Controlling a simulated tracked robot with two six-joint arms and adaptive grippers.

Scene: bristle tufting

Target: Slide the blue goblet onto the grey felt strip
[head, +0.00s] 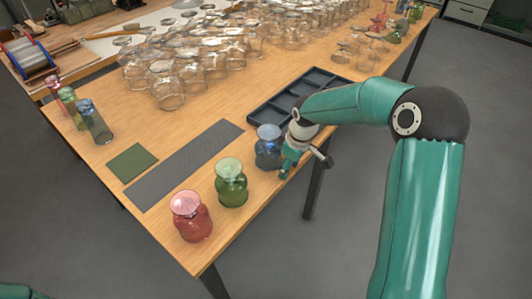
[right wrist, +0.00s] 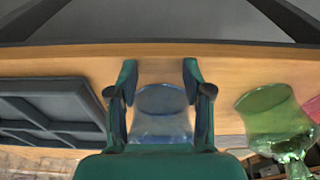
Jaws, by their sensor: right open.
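The blue goblet (head: 268,148) stands upright near the table's right edge, with my right gripper (head: 286,160) close at its right side. In the right wrist view the open fingers (right wrist: 159,75) lie on either side of the blue goblet (right wrist: 160,112), with a visible gap on each side; whether either finger touches it is unclear. The grey felt strip (head: 185,165) lies flat and bare on the table, left of the goblet. My left gripper is not in view.
A green goblet (head: 231,184) and a pink goblet (head: 191,218) stand nearer along the same edge. A dark compartmented tray (head: 262,117) lies just beyond the blue goblet. A green felt square (head: 132,162) lies left of the strip. Many clear glasses (head: 168,92) stand farther back.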

